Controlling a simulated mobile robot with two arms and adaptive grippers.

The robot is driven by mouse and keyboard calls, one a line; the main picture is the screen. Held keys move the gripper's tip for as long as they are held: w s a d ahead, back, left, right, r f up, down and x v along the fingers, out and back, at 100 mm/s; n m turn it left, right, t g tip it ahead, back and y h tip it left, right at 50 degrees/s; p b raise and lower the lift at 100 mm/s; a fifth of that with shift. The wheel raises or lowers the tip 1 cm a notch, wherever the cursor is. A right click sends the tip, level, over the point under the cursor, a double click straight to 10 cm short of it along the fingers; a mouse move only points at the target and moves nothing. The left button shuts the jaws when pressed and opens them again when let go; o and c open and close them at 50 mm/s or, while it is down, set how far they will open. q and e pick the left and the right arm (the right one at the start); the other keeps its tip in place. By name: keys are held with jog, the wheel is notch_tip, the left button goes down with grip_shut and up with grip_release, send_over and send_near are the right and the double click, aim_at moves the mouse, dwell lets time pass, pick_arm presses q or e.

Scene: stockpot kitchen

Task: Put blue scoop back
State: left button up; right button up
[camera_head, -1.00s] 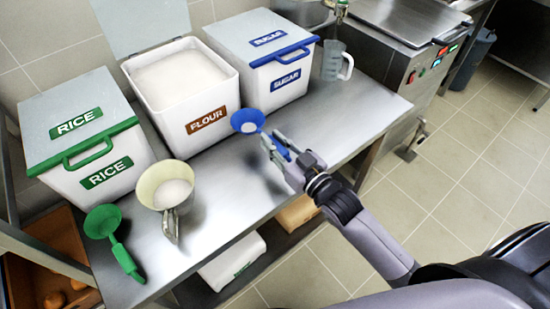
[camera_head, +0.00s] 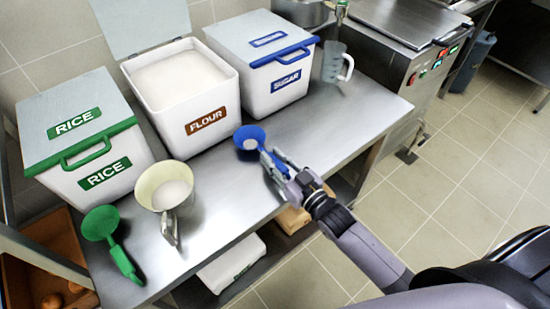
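The fingers hide part of the handle. I cannot tell how far the scoop is above the steel table (camera_head: 225,215). The sugar bin (camera_head: 262,88) has a blue-edged lid, which is shut. My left gripper is not in view.
The flour bin (camera_head: 190,132) stands open, its lid raised. The rice bin (camera_head: 93,150) is shut. A cream scoop (camera_head: 150,188) with white contents and a green scoop (camera_head: 101,222) lie at the left. A clear measuring jug (camera_head: 331,62) stands right of the sugar bin.

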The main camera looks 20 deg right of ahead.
jog(key=o, duration=0.4)
jog(key=shift+c, duration=0.2)
jog(key=shift+r, duration=0.25)
jog(key=v, duration=1.2)
dwell(0.9)
